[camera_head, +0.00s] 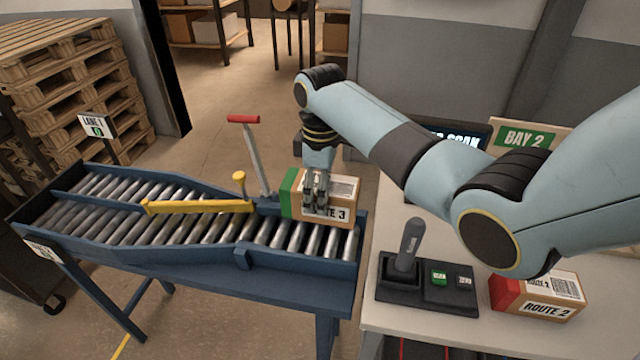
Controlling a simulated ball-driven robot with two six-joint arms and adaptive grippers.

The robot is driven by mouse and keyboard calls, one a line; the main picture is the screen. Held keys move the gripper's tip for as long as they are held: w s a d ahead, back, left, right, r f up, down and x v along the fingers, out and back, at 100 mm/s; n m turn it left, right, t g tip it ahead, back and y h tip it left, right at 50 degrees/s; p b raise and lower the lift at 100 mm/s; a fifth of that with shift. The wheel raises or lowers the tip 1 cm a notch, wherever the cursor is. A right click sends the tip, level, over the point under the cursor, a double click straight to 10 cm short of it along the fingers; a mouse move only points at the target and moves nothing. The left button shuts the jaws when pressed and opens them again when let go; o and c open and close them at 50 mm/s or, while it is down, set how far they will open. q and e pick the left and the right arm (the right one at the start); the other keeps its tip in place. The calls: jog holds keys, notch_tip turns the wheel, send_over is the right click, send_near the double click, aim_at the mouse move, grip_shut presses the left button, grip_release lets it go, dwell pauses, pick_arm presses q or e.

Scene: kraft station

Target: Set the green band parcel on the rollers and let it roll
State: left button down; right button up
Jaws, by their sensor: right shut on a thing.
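The green band parcel (341,190) is a brown box with a green left end and a label that partly reads ROUTE 3. It is at the right end of the roller conveyor (290,287), on or just above the rollers (315,240); I cannot tell whether it touches them. My right gripper (316,207) comes down from above and is shut on this parcel, its fingers hiding part of the label. My left gripper is not in view.
A yellow diverter bar (200,206) lies across the rollers, near a red-handled lever (243,120). On the right table stand a control box (425,290) with a grey stick and a red-ended ROUTE 2 parcel (540,297). Stacked pallets (65,85) stand at the left.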

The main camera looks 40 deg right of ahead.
jog(key=f, duration=0.3)
jog(key=shift+w+d, duration=0.25)
jog(key=shift+w, duration=0.05)
jog(key=shift+s+f+b, duration=0.15)
jog(key=shift+f+b, duration=0.6)
jog(key=shift+b, duration=0.2)
notch_tip(320, 180, down, 5)
jog(key=b, duration=0.5)
jog(key=shift+s+d+b, duration=0.1)
jog(key=shift+b, duration=0.2)
jog(key=o, duration=1.6)
